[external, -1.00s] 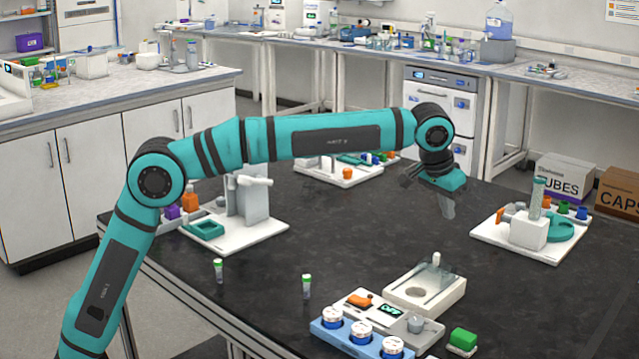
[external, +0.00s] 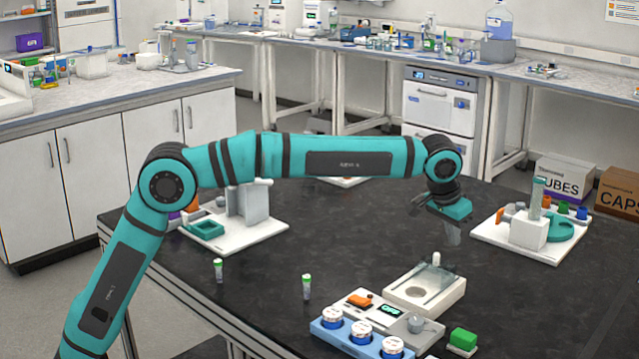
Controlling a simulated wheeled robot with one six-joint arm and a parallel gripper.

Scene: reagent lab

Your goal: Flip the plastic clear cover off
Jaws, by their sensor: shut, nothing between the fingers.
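A white device (external: 452,297) with a shallow round recess stands on the black table, right of centre. A clear plastic cover (external: 431,272) shows over its back part, with a small pale knob at the top. Its see-through edges are faint, so I cannot tell its exact tilt. My gripper (external: 452,238) points down in the air above and behind the device, apart from the cover. Its grey fingers are shut and empty.
A panel with an orange switch (external: 361,299) and a blue rack (external: 328,334) of white-lidded jars stand in front. A white station (external: 490,232) is at right, another (external: 250,241) at left.

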